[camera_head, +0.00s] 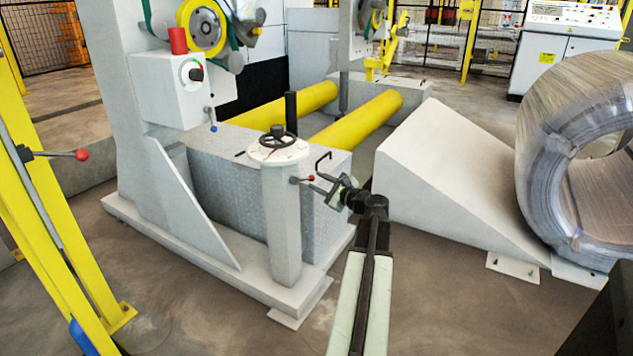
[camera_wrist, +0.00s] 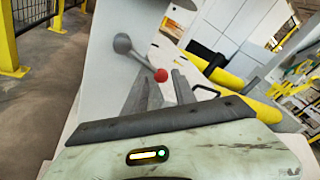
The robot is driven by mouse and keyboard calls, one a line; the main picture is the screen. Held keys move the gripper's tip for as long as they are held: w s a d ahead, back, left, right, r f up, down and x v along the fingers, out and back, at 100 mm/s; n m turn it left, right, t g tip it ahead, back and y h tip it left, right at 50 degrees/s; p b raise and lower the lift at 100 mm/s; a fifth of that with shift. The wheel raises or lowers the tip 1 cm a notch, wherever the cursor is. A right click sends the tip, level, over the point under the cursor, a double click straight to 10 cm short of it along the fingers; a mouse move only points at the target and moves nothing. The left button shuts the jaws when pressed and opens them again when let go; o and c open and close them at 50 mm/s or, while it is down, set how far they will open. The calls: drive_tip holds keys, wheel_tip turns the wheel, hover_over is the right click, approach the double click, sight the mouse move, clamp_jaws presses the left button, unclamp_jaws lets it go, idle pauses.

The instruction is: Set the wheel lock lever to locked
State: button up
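The wheel lock lever (camera_head: 303,180) is a short grey rod with a red ball knob. It sticks out to the right from the side of a pale pedestal (camera_head: 282,225), below the black handwheel (camera_head: 277,137) and its white dial. In the wrist view the lever's red knob (camera_wrist: 161,75) shows at the tips of my gripper (camera_wrist: 161,86), between the two grey fingers. The fingers stand apart, and I cannot tell if either touches the knob. In the head view my gripper (camera_head: 318,184) is at the knob's right. Any lock markings are too small to read.
A black hooked handle (camera_head: 323,161) is just behind my gripper. Another red-knobbed lever (camera_head: 70,154) is on the yellow frame at left, and a blue-knobbed lever (camera_head: 211,120) is under the control box. A white wedge ramp (camera_head: 440,165) and wire coil (camera_head: 575,150) stand right.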

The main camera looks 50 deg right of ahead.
drive_tip(key=r+n+p, duration=0.1)
drive_tip(key=n+p, duration=0.1)
drive_tip(key=r+n+p, duration=0.2)
drive_tip(key=s+r+n+p, duration=0.1)
drive_tip(key=n+p, duration=0.1)
drive_tip(key=n, duration=0.1)
drive_tip(key=shift+s+a+r+g+y+p, duration=0.1)
drive_tip(key=shift+a+r+g+y+p, duration=0.05)
drive_tip(key=shift+r+g+y+p, duration=0.2)
clamp_jaws()
drive_tip(key=s+a+r+n+g+y+p, duration=0.1)
drive_tip(key=s+r+n+g+p, duration=0.2)
drive_tip(key=n+p, duration=0.75)
drive_tip(key=s+r+n+g+y+p, duration=0.1)
drive_tip(key=s+r+n+p, duration=0.35)
drive_tip(key=n, duration=1.15)
drive_tip(key=s+f+b+x, duration=0.1)
drive_tip(key=f+b+x, duration=0.1)
drive_tip(key=b+x, duration=0.6)
drive_tip(key=x, duration=0.5)
drive_tip(key=shift+d+f, duration=0.35)
